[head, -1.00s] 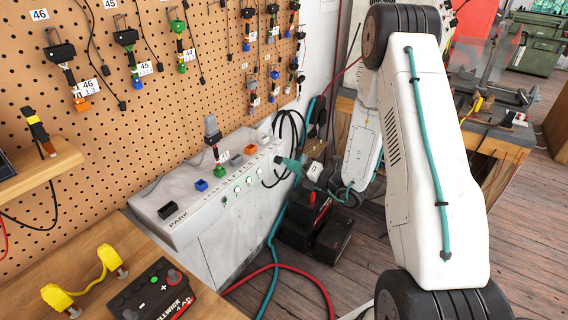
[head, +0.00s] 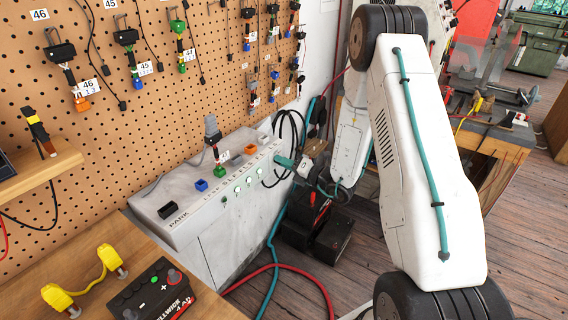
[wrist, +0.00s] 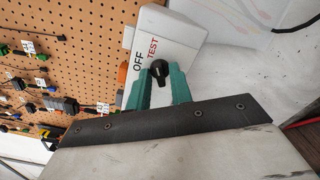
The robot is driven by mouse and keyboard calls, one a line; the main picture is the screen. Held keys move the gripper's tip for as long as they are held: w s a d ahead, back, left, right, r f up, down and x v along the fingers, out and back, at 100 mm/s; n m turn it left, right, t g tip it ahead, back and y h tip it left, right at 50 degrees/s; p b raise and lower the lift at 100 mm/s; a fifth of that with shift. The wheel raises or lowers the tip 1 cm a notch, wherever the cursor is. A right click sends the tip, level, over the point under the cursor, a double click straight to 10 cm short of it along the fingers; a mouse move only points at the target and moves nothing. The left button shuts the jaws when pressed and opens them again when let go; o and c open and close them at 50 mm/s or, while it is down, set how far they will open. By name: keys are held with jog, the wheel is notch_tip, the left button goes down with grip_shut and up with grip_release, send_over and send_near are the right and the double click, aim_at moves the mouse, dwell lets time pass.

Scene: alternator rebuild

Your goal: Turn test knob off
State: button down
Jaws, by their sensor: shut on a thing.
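The black test knob (wrist: 159,69) sits on the face of a white box (wrist: 170,37) in the wrist view, below the printed words OFF and TEST. The teal fingers of my gripper (wrist: 160,78) are on both sides of the knob and shut on it. In the head view my gripper (head: 284,162) is at the right end of the front of the white test bench (head: 200,208). The knob is not discernible there. I cannot tell for sure which word the knob points to.
A pegboard (head: 165,95) with hanging cables and connectors stands behind the bench. A black battery-like box (head: 318,232) is on the floor below my gripper. Teal and red hoses lie by the bench. A wooden table (head: 100,298) is at front left.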

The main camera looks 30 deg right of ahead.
jog(key=n, duration=1.1)
jog(key=shift+n, duration=0.3)
dwell(0.6)
jog(key=c, duration=1.5)
grip_release()
jog(key=shift+c, duration=0.2)
jog(key=v, duration=0.8)
jog(key=shift+f, duration=0.1)
